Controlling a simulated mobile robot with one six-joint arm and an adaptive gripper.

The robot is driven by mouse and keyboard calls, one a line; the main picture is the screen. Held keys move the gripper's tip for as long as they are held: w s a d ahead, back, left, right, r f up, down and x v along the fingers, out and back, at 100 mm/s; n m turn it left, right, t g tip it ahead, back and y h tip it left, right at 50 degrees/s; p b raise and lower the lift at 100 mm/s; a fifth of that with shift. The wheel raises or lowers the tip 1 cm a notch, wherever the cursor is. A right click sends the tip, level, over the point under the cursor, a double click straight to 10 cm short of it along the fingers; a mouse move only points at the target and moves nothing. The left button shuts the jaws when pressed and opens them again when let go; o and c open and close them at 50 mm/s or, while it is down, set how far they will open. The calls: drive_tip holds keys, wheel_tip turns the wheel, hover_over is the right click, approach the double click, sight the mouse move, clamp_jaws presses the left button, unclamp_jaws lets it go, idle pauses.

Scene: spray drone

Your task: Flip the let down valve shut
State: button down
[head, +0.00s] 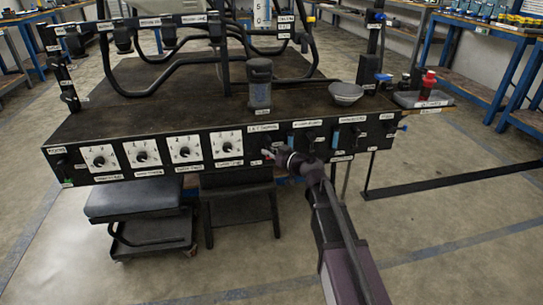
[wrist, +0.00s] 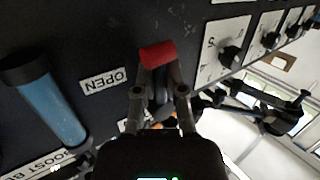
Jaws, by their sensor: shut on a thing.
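The let down valve shows as a red lever handle (wrist: 157,54) on the black panel in the wrist view. Its red tip also shows in the head view (head: 267,154), at the panel front just right of the dials. My gripper (wrist: 160,82) is shut on the red handle, with the fingers on either side of it. In the head view, my gripper (head: 283,157) reaches the panel from the lower right and hides part of the valve. A label reading OPEN (wrist: 103,80) is left of the handle in the wrist view.
White dials (head: 185,149) line the panel's left half. A grey bottle (head: 260,85) and bowl (head: 346,93) stand on the bench. A padded stool (head: 133,198) is below.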

drive_tip(key=shift+w+a+m, duration=0.15)
drive_tip(key=shift+m, duration=0.15)
drive_tip(key=c, duration=0.7)
unclamp_jaws()
drive_tip(key=shift+s, duration=0.2)
